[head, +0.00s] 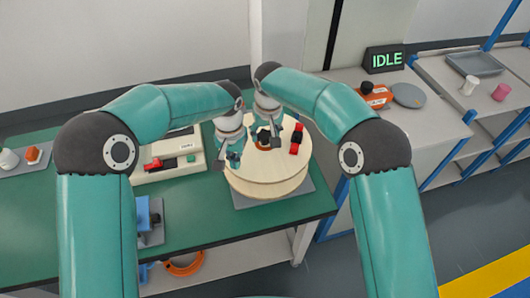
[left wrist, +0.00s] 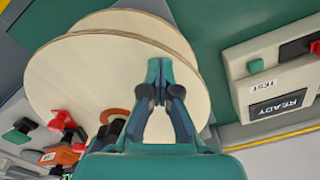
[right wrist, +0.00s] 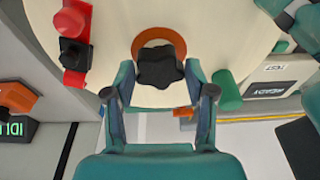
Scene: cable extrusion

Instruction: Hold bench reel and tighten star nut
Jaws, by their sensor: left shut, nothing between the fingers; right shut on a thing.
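The bench reel (head: 262,186) has pale wooden round flanges and lies flat near the bench's right end. It also shows in the left wrist view (left wrist: 70,75). The black star nut (right wrist: 160,68) is at the reel's centre, by an orange ring (right wrist: 158,42). My right gripper (right wrist: 160,76) is shut on the star nut, one finger on each side. My left gripper (left wrist: 160,85) is shut and empty; its fingertips are over the reel's flange near the edge. Whether they touch the wood I cannot tell. In the head view the arms partly hide the nut.
A red and black part (right wrist: 73,40) sits on the reel's flange, and a green peg (right wrist: 228,90) shows on the other side. A test box (head: 170,158) reading READY stands left of the reel. A sign reading IDLE (head: 385,60) stands on the grey bench at the right.

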